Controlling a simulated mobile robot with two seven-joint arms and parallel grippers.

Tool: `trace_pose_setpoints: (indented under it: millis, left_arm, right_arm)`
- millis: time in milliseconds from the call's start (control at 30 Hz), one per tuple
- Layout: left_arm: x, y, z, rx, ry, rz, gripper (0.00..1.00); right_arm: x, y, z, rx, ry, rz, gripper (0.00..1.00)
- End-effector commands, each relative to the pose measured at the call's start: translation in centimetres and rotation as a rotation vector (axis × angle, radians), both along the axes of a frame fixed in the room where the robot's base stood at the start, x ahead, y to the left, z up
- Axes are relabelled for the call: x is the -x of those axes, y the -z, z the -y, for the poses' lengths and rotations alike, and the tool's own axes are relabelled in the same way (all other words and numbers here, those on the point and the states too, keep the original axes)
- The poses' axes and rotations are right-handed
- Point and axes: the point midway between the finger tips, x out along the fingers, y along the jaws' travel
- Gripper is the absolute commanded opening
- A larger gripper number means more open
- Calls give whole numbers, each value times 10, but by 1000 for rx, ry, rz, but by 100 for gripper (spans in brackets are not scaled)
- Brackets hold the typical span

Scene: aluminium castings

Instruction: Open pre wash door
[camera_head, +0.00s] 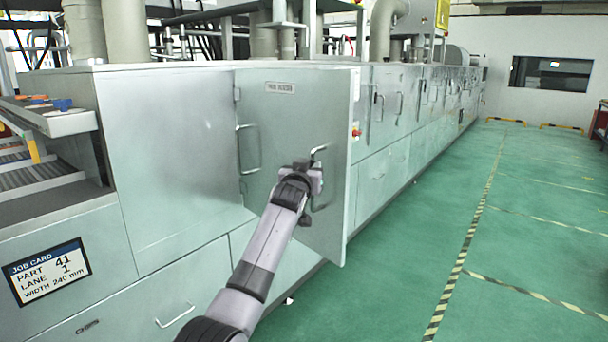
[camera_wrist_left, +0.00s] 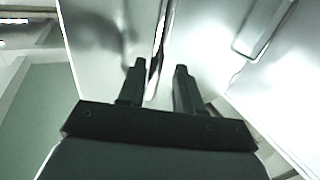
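The pre wash door (camera_head: 292,110) is a pale metal panel with a small label (camera_head: 280,87) near its top. It stands partly open, its right edge swung out from the machine front over the floor. A bar handle (camera_head: 319,149) shows on it, partly hidden by my left gripper. My left gripper (camera_head: 315,178) is at this handle, in front of the panel. In the left wrist view its two dark fingers (camera_wrist_left: 158,82) are apart, with a narrow bright strip between and beyond them. I cannot tell whether they touch the handle. My right gripper is not in view.
Another bar handle (camera_head: 248,148) shows to the left. A long row of metal cabinets (camera_head: 400,110) recedes to the right. A red button (camera_head: 356,132) is beside the door's edge. A conveyor (camera_head: 45,178) is at the left. The green floor (camera_head: 430,240) at the right is clear.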

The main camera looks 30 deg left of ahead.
Motion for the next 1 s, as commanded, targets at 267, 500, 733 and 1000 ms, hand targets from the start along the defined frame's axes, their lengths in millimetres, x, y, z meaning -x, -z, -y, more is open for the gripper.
trace_pose_setpoints:
  millis: [267,500,733,1000]
  left_arm:
    - [27,0,10,-1,0,3,35]
    - [46,-1,17,-1,-1,4,35]
    - [54,-1,20,1,-1,4,35]
    - [54,-2,20,0,-1,3,35]
  right_arm:
    - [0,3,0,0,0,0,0]
    - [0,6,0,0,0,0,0]
    - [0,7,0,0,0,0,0]
    - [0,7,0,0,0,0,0]
